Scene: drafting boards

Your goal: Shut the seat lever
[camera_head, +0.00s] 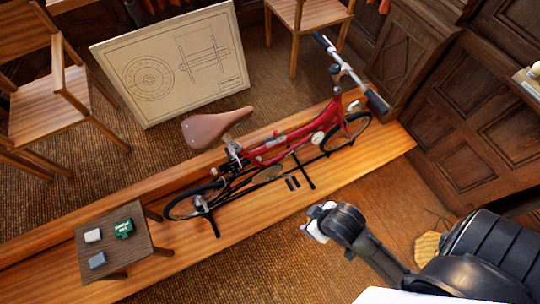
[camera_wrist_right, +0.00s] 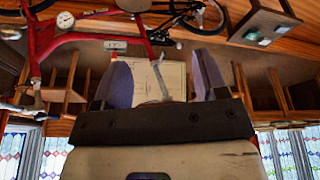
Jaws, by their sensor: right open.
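A red bicycle (camera_head: 290,145) with a brown saddle (camera_head: 212,127) stands in a dark stand on a wooden platform. The seat lever is too small to make out surely in the head view. In the right wrist view, a pale grey piece with a red tip (camera_wrist_right: 115,45) sits by the red frame (camera_wrist_right: 85,28) and may be the lever. My right gripper (camera_head: 318,223) is in front of the bicycle, apart from it. In the wrist view its two purple fingers (camera_wrist_right: 162,82) are spread, with nothing held; a silver bar (camera_wrist_right: 156,70) shows beyond them. My left gripper is out of view.
A small table (camera_head: 140,252) with a green box (camera_head: 124,229) and two small blocks stands by the rear wheel. A drafting board (camera_head: 172,62) leans behind the bicycle between wooden chairs (camera_head: 50,100). Dark panelling (camera_head: 475,110) is at the right. The floor in front is mostly clear.

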